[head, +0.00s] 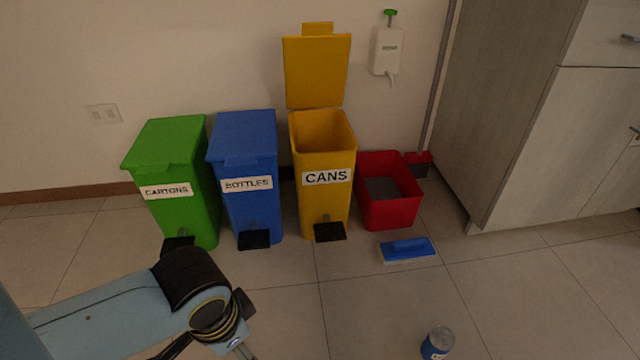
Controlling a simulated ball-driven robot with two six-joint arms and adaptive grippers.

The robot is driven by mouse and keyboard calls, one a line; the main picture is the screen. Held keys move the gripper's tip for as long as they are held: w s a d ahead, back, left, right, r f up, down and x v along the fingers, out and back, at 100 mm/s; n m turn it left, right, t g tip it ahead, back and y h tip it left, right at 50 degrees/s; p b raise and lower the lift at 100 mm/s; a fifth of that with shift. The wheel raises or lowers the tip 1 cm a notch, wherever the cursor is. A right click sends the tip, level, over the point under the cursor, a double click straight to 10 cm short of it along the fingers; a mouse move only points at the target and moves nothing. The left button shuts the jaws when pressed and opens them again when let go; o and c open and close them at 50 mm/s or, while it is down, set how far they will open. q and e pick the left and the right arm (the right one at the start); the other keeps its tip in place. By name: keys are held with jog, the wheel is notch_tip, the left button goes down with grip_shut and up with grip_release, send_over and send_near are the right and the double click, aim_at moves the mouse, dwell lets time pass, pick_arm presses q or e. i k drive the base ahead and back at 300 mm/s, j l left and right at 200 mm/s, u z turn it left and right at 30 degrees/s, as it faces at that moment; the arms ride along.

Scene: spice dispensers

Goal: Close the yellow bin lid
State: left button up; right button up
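The yellow bin (323,205) labelled CANS stands against the wall, to the right of the blue bin. Its yellow lid (317,72) is open and stands upright at the back of the bin. The bin's opening shows from above, and no contents are clear inside. A black pedal (330,231) sticks out at the bin's foot. My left arm comes in at the lower left, in front of the green and blue bins and apart from the yellow bin. Its gripper is cut off by the bottom edge, so its fingers are hidden. My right gripper is not in view.
The green bin (168,160) and blue bin (243,150) stand to the left with lids shut. A red bucket (402,212) is right of the yellow bin. A blue brush (407,249) and a can (437,343) are on the floor. A cabinet (530,130) bounds the right.

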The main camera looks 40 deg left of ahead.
aim_at(316, 61)
jog(key=u, duration=1.35)
